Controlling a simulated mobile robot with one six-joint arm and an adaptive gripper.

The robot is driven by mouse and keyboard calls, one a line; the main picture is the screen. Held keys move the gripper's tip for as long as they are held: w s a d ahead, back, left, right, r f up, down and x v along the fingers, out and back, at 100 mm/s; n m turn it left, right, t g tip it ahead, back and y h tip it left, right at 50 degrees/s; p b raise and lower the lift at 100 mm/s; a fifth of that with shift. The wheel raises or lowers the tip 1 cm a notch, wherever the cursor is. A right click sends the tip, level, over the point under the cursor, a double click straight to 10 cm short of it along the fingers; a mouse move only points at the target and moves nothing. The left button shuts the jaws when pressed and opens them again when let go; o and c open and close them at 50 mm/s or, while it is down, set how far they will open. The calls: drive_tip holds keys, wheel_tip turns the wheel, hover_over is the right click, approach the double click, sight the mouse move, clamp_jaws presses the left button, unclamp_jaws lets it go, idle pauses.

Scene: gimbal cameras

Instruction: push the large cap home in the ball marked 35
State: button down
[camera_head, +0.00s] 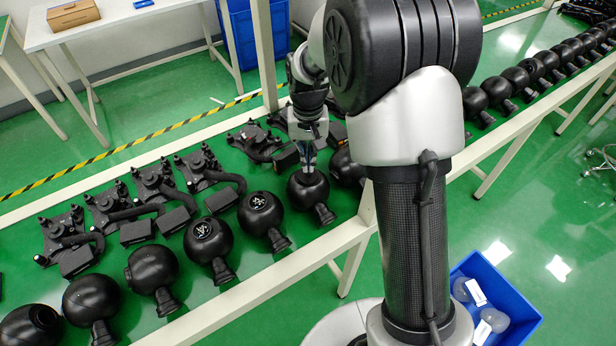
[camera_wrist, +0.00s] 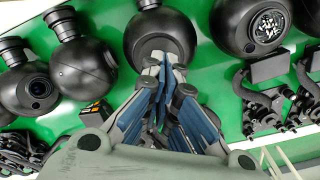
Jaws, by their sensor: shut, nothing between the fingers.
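My gripper (camera_head: 308,168) points down at a black ball (camera_head: 308,192) in the row on the green table. Its fingers are shut and empty, with the tips at or just above the ball's top. I cannot read a 35 anywhere.
Several more black balls, such as one with white marks (camera_head: 208,240), line the green table (camera_head: 330,238). Black bracket assemblies (camera_head: 160,185) lie behind them. A blue bin (camera_head: 510,310) with clear items stands on the floor at lower right.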

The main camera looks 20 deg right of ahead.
drive_tip(key=shift+f+b, duration=0.6)
drive_tip(key=shift+f, duration=0.5)
idle(0.6)
wheel_tip(320, 180, up, 7)
drive_tip(key=p, duration=0.6)
drive_tip(key=shift+r, duration=0.1)
idle(0.4)
drive_tip(key=shift+s, duration=0.1)
idle(0.4)
